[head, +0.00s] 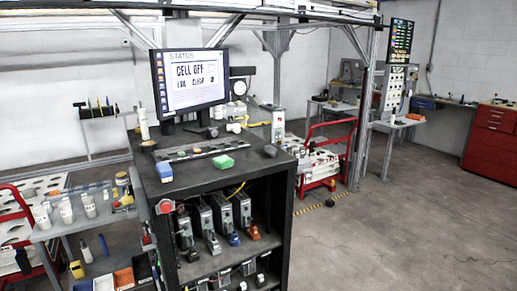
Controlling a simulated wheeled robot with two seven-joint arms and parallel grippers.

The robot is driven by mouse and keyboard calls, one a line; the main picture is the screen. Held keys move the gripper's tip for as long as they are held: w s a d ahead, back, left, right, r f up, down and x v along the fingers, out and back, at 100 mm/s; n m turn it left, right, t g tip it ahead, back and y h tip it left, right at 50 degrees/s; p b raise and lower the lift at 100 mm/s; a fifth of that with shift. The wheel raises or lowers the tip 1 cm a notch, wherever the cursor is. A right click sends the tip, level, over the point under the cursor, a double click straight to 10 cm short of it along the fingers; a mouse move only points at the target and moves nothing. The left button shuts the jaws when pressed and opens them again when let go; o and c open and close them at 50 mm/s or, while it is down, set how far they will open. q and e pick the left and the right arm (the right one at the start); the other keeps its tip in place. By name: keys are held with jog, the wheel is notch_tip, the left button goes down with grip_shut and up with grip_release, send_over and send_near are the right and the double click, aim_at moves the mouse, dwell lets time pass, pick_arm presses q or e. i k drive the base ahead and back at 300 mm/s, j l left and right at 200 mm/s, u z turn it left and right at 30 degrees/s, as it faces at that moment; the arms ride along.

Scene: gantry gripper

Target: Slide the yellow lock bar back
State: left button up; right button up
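I cannot pick out a yellow lock bar for certain in the head view. Neither of my grippers shows in it. A dark workstation cabinet (258,165) stands in the middle, with a monitor (189,82) on top that reads "STATUS" and "CELL OFF". A thin yellow cable or hose (257,124) lies at the back of its top, too small to tell more. A metal gantry frame (365,95) stands behind and to the right.
A cart with bottles (89,206) stands left. A red cart (318,165) stands beyond the cabinet. A red tool chest (492,140) is far right. The right floor is clear.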

aim_at(129, 199)
jog(key=j+u, duration=0.2)
jog(key=j, duration=0.25)
jog(key=i+j+u, duration=0.15)
jog(key=j, duration=0.35)
jog(key=i+j+u, duration=0.2)
jog(key=j, duration=0.25)
jog(key=k+j+u, duration=0.2)
jog(key=i+l, duration=0.1)
jog(key=l, duration=0.05)
